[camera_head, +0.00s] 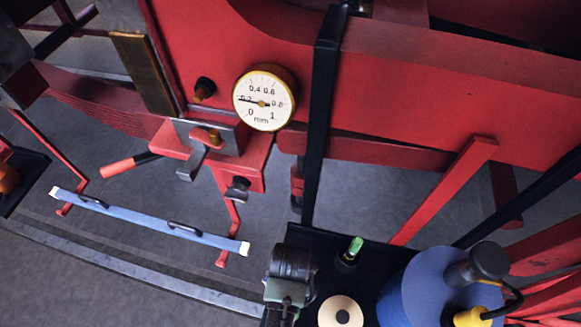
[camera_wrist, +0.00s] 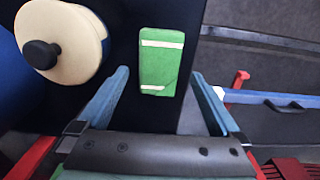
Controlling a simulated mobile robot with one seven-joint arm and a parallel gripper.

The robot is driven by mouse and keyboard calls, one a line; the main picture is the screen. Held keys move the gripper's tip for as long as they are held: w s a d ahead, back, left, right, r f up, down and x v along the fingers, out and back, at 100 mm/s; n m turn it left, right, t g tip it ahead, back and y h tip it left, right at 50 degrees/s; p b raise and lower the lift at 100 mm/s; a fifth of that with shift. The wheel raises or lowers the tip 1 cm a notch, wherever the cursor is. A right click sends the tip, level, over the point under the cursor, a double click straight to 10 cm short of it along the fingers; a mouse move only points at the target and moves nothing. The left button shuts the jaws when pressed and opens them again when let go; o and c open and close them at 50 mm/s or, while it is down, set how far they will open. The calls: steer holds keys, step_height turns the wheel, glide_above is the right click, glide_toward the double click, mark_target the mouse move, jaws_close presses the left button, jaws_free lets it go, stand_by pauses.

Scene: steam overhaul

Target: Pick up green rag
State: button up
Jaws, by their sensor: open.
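The green rag (camera_wrist: 161,75) shows in the wrist view as a folded rectangle with white stripes. It lies flat on a dark platform (camera_wrist: 185,22) near that platform's edge. My gripper (camera_wrist: 160,74) is open, with one blue finger on each side of the rag in the picture. I see no contact between the fingers and the rag. In the head view my gripper (camera_head: 287,297) is at the bottom, over the left part of the platform. I cannot make out the rag in that view; my gripper seems to cover it.
A cream disc with a black knob (camera_wrist: 88,32) and a blue cylinder (camera_head: 405,297) stand close to the rag. A small green-topped item (camera_head: 355,246) stands behind. A blue level (camera_head: 150,222), a dial gauge (camera_head: 263,98) and the red machine frame (camera_head: 400,90) lie beyond.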

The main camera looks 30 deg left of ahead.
steer(key=shift+w+f, duration=0.2)
steer(key=shift+f, duration=1.5)
steer(key=shift+c, duration=0.3)
steer(key=c, duration=1.2)
steer(key=shift+r+p, duration=0.15)
steer(key=shift+p, duration=0.2)
steer(key=shift+c, duration=0.2)
